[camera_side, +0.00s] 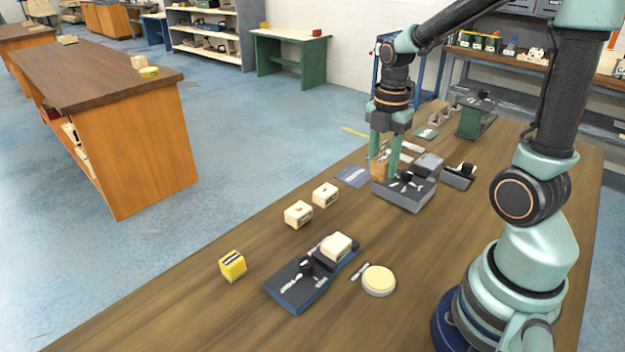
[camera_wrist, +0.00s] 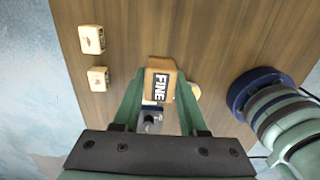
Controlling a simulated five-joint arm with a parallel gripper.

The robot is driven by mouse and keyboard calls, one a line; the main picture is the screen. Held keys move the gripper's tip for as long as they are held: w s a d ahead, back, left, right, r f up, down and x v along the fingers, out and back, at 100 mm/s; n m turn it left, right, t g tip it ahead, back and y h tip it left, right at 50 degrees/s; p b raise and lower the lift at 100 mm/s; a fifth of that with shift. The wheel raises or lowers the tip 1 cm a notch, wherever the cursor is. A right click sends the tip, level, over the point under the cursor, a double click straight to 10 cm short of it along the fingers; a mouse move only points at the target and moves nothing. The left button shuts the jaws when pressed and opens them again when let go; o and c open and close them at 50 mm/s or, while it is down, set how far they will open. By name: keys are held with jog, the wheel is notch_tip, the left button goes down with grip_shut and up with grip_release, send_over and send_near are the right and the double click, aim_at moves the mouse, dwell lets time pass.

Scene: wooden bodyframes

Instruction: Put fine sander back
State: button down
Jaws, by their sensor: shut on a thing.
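The fine sander, a tan wooden block with a dark "FINE" label, is between my fingers in the wrist view (camera_wrist: 161,82). It also shows in the side view (camera_side: 378,171), at the left edge of a dark grey tray (camera_side: 405,203). My gripper (camera_side: 384,172) points down and is shut on the sander; the fingers also show in the wrist view (camera_wrist: 159,95). Whether the sander touches the tray or hangs just above it I cannot tell. The fingers hide part of the block.
Two pale blocks (camera_side: 298,214) (camera_side: 325,194) stand left of the tray on the wooden bench. Nearer are a yellow block (camera_side: 232,265), a second dark tray (camera_side: 296,295) with a pale block on it, and a round yellow-topped disc (camera_side: 379,280).

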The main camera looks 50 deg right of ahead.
aim_at(373, 228)
notch_tip(373, 228, down, 15)
jog(key=shift+r, duration=0.2)
dwell(0.3)
jog(key=shift+f, duration=0.2)
jog(key=shift+c, duration=2.2)
grip_release()
jog(key=shift+r, duration=0.1)
